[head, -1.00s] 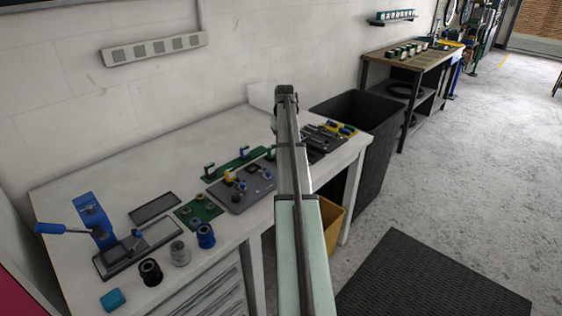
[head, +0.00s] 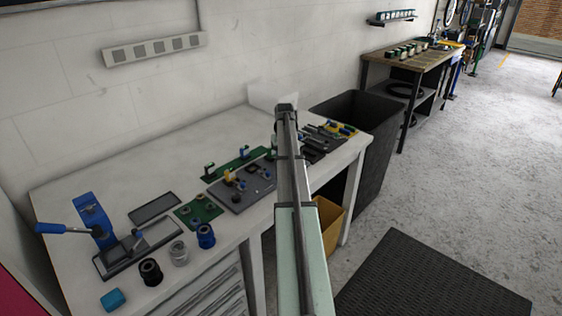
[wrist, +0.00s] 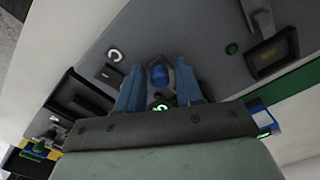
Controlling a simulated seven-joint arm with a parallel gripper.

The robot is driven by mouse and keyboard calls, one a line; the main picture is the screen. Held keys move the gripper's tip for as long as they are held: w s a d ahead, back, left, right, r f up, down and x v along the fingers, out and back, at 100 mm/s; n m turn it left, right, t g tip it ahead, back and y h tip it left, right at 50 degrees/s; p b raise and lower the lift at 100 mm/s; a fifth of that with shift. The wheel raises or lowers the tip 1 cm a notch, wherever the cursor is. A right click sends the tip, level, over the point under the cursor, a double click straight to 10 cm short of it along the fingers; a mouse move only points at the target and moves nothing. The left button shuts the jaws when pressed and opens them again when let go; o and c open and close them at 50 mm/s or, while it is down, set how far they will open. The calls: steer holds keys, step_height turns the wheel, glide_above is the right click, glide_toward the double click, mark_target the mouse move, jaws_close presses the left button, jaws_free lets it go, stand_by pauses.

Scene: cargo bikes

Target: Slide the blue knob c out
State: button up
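The blue knob (wrist: 158,75) shows in the wrist view on a grey panel (wrist: 205,40), between the two blue fingertips of my gripper (wrist: 160,86). A narrow gap shows on each side of it, so my gripper looks open around or just above the knob. I cannot tell the height difference. In the head view the grey panel (head: 228,199) lies on the white bench. My arm hides the gripper and the blue knob there.
The panel also carries a green button (wrist: 232,48) and a dark square fitting (wrist: 270,52) on the right in the wrist view. On the bench (head: 90,180) are a blue lever press (head: 92,218) and several knurled cylinders. A black bin (head: 365,125) stands beyond the bench.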

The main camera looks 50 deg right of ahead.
steer(key=shift+f, duration=0.1)
steer(key=c, duration=0.5)
steer(key=shift+s, duration=0.95)
steer(key=shift+c, duration=0.2)
steer(key=shift+a, duration=0.1)
jaws_close()
steer(key=o, duration=0.6)
jaws_free()
steer(key=shift+r, duration=3.8)
